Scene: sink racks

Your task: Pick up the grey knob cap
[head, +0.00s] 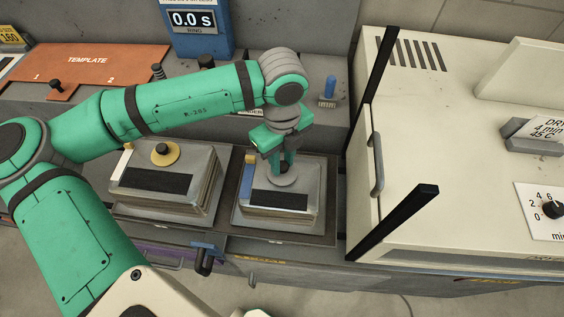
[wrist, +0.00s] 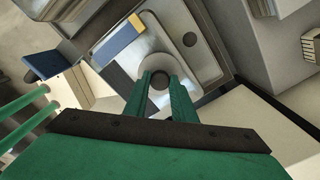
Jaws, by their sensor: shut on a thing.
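The grey knob cap (head: 283,177) is a flat grey disc on top of the right-hand block (head: 302,192), which has a blue and yellow strip and a black panel. My gripper (head: 286,160) points down at it from above. In the wrist view the two green fingers of my gripper (wrist: 165,78) are shut on the dark round knob of the grey knob cap (wrist: 160,79). The fingers hide part of the cap. I cannot tell whether the cap is clear of the block.
A similar block (head: 185,190) with a yellow knob cap (head: 162,152) stands at the left. A large cream machine (head: 450,150) with black rails stands close on the right. Behind are a blue timer (head: 195,32), an orange template board (head: 90,62) and a blue-topped peg (head: 330,88).

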